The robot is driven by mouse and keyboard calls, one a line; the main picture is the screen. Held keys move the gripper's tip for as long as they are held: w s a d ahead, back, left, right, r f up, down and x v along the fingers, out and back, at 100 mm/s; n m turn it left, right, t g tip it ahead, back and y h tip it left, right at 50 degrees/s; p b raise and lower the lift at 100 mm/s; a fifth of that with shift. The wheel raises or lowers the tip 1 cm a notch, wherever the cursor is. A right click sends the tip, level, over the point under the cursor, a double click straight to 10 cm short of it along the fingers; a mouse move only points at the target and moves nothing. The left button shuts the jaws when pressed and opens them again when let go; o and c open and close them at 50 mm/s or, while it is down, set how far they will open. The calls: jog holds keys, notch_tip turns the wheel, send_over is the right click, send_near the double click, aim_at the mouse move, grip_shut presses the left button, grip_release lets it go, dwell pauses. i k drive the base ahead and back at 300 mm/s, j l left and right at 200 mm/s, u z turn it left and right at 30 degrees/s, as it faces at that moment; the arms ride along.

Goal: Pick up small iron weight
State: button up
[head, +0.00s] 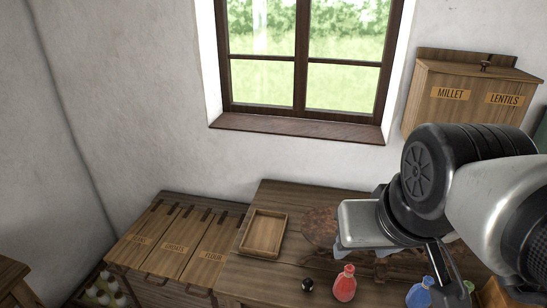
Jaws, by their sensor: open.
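A small dark, rounded object (307,285), which looks like the small iron weight, stands on the wooden table (262,278) near its front, just left of a red bottle. My gripper (362,250) is above the table, up and to the right of the weight, apart from it. It is open, and I see nothing held in it. My arm hides part of the table's right side.
A red bottle (344,284) stands close to the weight. A blue bottle (419,292) is further right. An empty wooden tray (263,233) lies at the table's left. Labelled bins (180,240) stand left. A wall box (464,96) hangs behind my arm.

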aim_at(308, 283)
jog(key=i+j+z, duration=0.3)
jog(key=j+z, duration=0.15)
jog(key=j, duration=0.2)
jog(key=k, duration=0.35)
jog(key=k+j+z, duration=0.15)
jog(key=j+z, duration=0.2)
jog(key=k+j+z, duration=0.15)
jog(key=z, duration=0.25)
jog(key=k+j+z, duration=0.2)
jog(key=z, duration=0.15)
